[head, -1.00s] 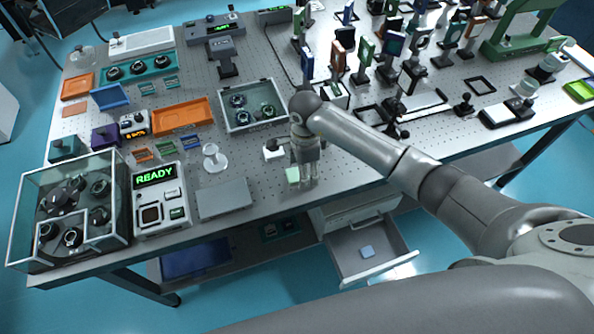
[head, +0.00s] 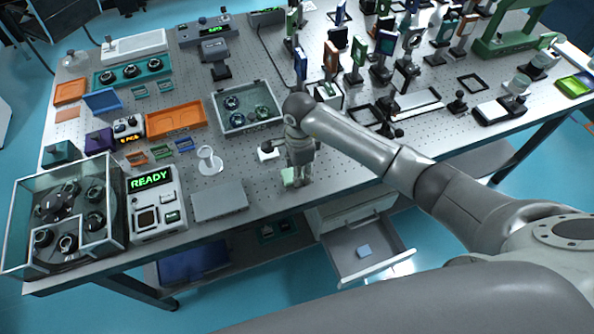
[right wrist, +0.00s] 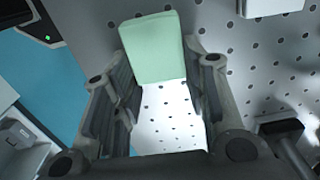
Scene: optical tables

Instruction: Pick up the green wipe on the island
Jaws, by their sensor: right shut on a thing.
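The green wipe (right wrist: 152,47) is a pale green flat rectangle at the front edge of the island. In the head view a small part of the wipe (head: 288,177) shows beside my right gripper (head: 297,183); the rest is hidden by the fingers. In the right wrist view the wipe's near end lies between the fingertips of my right gripper (right wrist: 165,72), which is shut on it. The wipe's far end sticks out past the fingers over the perforated top. I cannot tell whether it is clear of the surface. My left gripper is not in view.
A grey flat box (head: 219,202) and a white READY device (head: 157,205) stand left of the gripper. A glass-walled case (head: 246,108) is behind it. Below the edge, an open drawer (head: 368,254) holds a blue piece. Many optics mounts crowd the back right.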

